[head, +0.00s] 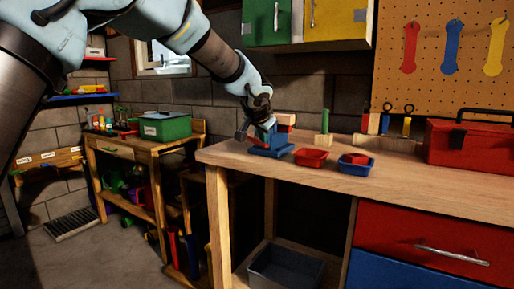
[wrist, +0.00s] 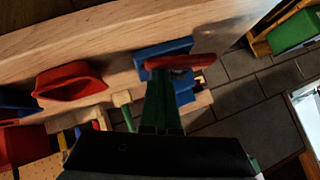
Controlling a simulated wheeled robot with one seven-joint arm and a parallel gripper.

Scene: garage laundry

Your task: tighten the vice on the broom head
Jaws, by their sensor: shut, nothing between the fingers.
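The blue vice (head: 272,144) stands on the workbench near its left end. It also shows in the wrist view (wrist: 165,48), with a red bar (wrist: 185,62) across it. A pale wooden block (head: 286,119), which looks like the broom head, sits at the top of the vice; its fit between the jaws is hidden. My gripper (head: 264,122) is shut and empty, pointing down over the vice. In the wrist view its dark fingers (wrist: 160,88) reach up to the red bar; I cannot tell whether they touch it.
A red bin (head: 311,157) and a blue bin (head: 355,164) stand right of the vice. A green-topped wooden piece (head: 323,130) stands behind them. A red toolbox (head: 468,142) is at the far right. The front left bench top is clear.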

